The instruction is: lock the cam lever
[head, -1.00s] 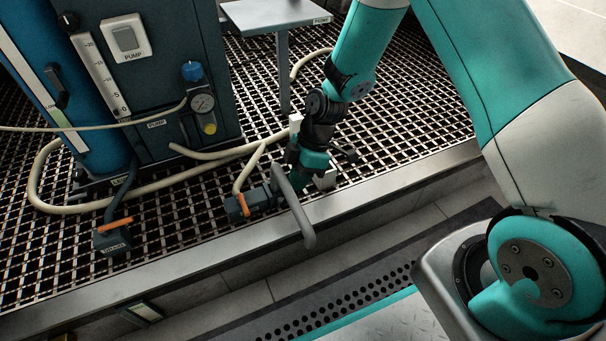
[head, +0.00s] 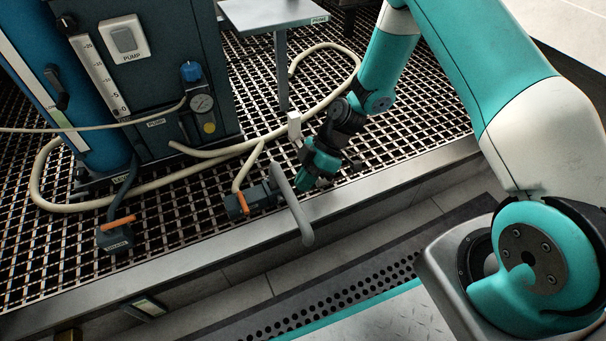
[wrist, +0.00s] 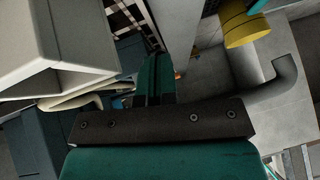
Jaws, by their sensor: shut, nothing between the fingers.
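A long grey bar (head: 292,205), seemingly the cam lever, stands out from a dark coupling (head: 262,196) and hangs over the front edge of the grating. An orange handle (head: 242,203) sits at the coupling's left end. My gripper (head: 306,181) is shut and empty, just right of the bar's upper part. I cannot tell whether it touches the bar. In the wrist view the closed teal fingers (wrist: 155,78) point away from the camera between pale and grey surfaces. A bent grey piece (wrist: 284,78) shows at the right there, but I cannot tell whether it is the lever.
Cream hoses (head: 205,172) lie across the grating (head: 180,235). A blue pump cabinet (head: 165,80) stands at the left, with a drain valve (head: 115,236) below it. A grey table (head: 270,14) stands behind. The grating is clear at the right.

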